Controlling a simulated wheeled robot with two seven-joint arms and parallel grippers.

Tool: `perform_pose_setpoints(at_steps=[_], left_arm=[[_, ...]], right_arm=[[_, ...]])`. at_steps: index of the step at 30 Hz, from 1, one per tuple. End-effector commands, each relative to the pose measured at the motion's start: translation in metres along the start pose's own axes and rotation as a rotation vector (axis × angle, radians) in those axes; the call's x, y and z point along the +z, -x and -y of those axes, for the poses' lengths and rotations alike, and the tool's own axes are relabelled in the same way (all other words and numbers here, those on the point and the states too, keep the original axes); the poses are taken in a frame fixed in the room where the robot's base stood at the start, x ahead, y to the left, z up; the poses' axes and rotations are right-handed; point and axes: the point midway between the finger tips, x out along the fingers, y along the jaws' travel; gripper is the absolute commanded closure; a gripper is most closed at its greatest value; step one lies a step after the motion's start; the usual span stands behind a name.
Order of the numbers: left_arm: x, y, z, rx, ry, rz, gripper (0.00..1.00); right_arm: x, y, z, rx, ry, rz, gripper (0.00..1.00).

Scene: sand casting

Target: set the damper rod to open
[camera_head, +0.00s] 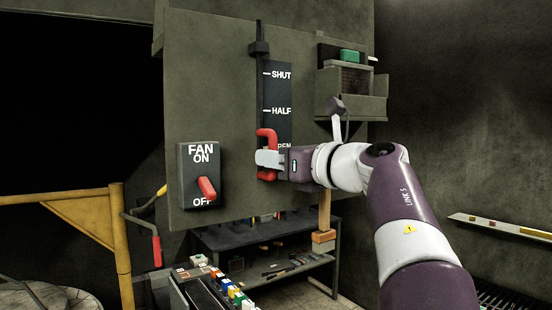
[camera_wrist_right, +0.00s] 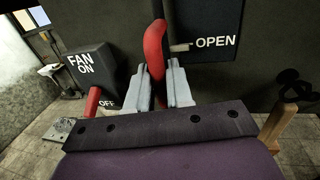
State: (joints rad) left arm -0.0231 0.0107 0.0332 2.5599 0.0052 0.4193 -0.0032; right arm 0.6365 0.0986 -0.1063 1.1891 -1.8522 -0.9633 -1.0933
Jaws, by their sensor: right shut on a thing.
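The damper rod (camera_head: 260,85) runs down the dark green panel and ends in a red handle (camera_head: 264,138). Beside it is a black label plate (camera_head: 279,91) marked SHUT, HALF and OPEN, top to bottom. The handle is down at the OPEN mark, which my gripper partly covers in the head view. My right gripper (camera_head: 268,160) is shut on the red handle. In the right wrist view the handle (camera_wrist_right: 154,48) passes between the fingers (camera_wrist_right: 158,88), beside the OPEN lettering (camera_wrist_right: 216,42). My left gripper is in neither view.
A fan switch (camera_head: 198,165) with a red lever near OFF is left of the handle. A box with a green block (camera_head: 349,56) hangs at the panel's upper right. A yellow frame (camera_head: 120,245) stands left, and a shelf bench (camera_head: 270,236) is below.

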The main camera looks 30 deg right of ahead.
Motion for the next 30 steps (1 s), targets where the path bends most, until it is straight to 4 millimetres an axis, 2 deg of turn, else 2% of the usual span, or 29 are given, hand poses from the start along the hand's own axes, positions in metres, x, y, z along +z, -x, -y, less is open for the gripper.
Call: perform_pose_setpoints(at_steps=[2,3,4,12,16,20,27,30], left_arm=[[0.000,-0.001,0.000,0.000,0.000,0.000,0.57],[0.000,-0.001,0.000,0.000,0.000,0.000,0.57],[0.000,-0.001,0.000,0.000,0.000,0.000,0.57],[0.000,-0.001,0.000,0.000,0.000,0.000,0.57],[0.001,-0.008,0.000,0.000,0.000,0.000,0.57],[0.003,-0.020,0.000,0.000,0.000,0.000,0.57],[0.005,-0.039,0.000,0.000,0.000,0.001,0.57],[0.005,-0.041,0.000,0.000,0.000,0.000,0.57]], right_arm=[[-0.008,-0.003,0.002,0.006,-0.008,-0.017,1.00],[-0.008,-0.003,0.002,0.006,-0.008,-0.017,0.66],[-0.008,-0.003,0.001,0.006,-0.008,-0.016,0.62],[-0.005,-0.001,0.001,0.003,-0.004,-0.009,0.62],[-0.006,0.011,0.002,0.000,-0.002,-0.007,0.62],[-0.009,0.039,0.002,-0.002,-0.002,-0.008,0.62],[-0.009,0.099,0.003,-0.003,-0.003,-0.011,0.62],[-0.007,0.114,0.003,0.000,-0.004,-0.012,0.62]])
